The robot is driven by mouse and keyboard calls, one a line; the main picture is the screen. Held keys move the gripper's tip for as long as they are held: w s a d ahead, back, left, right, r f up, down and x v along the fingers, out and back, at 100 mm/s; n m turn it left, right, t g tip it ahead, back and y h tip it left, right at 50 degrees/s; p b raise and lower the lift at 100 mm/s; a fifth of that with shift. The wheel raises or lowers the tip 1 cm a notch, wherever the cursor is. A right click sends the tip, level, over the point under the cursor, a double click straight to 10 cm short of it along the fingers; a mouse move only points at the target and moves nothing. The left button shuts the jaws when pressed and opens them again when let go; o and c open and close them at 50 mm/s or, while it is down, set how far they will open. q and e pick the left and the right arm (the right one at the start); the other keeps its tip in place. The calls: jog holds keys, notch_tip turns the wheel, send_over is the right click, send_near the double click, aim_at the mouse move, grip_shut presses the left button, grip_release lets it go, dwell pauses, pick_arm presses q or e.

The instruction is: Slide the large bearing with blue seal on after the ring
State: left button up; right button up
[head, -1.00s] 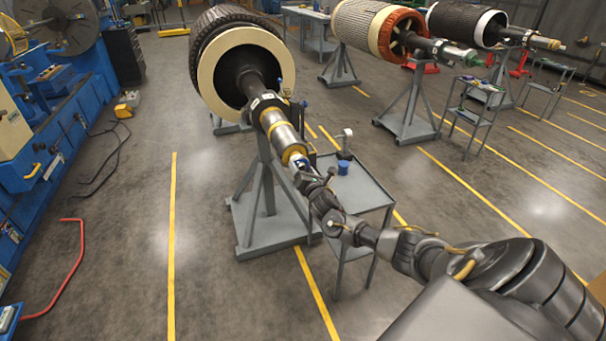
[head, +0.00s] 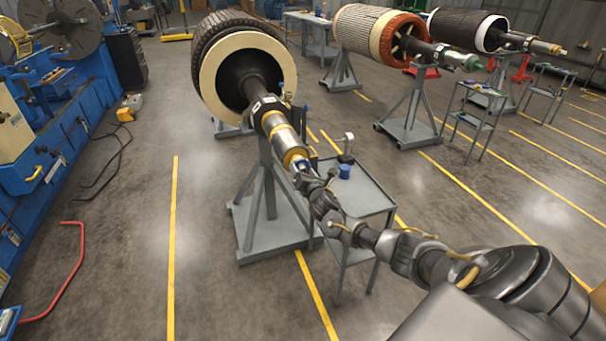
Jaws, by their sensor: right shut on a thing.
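The nearest rotor (head: 235,68) rests on a grey stand, its silver shaft (head: 281,137) pointing toward me and down to the right. A yellow-gold ring (head: 293,157) sits around the shaft near its free end. My right gripper (head: 303,168) is at that shaft end, shut on the large bearing with blue seal. Only a small blue patch of the bearing (head: 303,165) shows; the gripper and shaft end hide the rest. I cannot tell whether the bearing is around the shaft or just in front of it. My left gripper is not in view.
A grey cart (head: 358,190) with a blue cup (head: 344,171) and a small upright tool (head: 347,145) stands right beside the shaft, under my right arm. Two more rotors on stands are behind at the right.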

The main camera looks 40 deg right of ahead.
dwell(0.3)
jog(key=o, duration=1.2)
jog(key=shift+o, duration=0.2)
jog(key=shift+s, duration=0.1)
jog(key=shift+s+a+r+p, duration=0.1)
jog(key=shift+s+a+p, duration=0.05)
jog(key=shift+p, duration=0.25)
jog(key=shift+p+v, duration=1)
jog(key=shift+v, duration=0.15)
jog(key=p+v, duration=0.4)
jog(key=v, duration=0.2)
jog(key=shift+p, duration=0.4)
